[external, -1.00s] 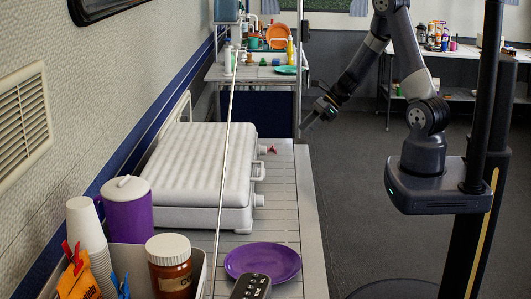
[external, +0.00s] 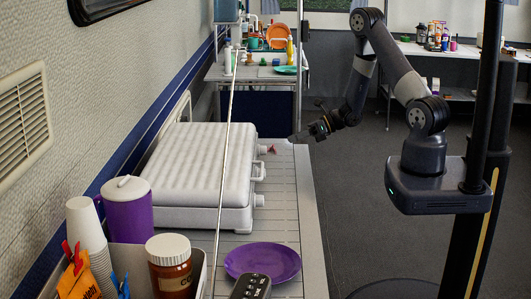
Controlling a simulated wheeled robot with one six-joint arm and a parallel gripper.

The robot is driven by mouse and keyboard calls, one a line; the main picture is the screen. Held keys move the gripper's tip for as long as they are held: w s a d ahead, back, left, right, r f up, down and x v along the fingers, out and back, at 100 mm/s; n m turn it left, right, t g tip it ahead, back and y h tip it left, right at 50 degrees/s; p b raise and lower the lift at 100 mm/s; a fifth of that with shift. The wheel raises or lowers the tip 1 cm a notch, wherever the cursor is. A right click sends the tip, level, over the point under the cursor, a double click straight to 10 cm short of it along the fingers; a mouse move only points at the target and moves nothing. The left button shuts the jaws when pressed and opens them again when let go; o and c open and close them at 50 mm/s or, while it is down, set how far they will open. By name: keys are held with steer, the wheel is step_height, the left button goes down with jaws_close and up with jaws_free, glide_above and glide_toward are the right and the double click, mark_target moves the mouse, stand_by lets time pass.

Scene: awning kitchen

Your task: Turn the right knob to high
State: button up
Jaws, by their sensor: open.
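A white ribbed appliance (external: 190,172), a closed box like a portable stove or grill, lies on the grey slatted counter. A small reddish knob-like piece (external: 266,149) sticks out from its right side near the far end. My gripper (external: 295,139) is open and empty at the counter's far right edge. It is a little to the right of the reddish piece and apart from it, with its fingers pointing left toward it.
A purple plate (external: 262,262) and a dark remote (external: 250,287) lie at the near end of the counter. A purple canister (external: 128,211), stacked cups and a brown jar (external: 170,266) stand at the left. A thin pole (external: 226,130) crosses in front of the appliance.

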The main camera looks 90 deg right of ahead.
mark_target(262, 150)
steer(key=p+x, duration=0.2)
steer(key=x, duration=0.8)
steer(key=shift+c, duration=0.4)
steer(key=shift+a, duration=0.1)
steer(key=c, duration=0.9)
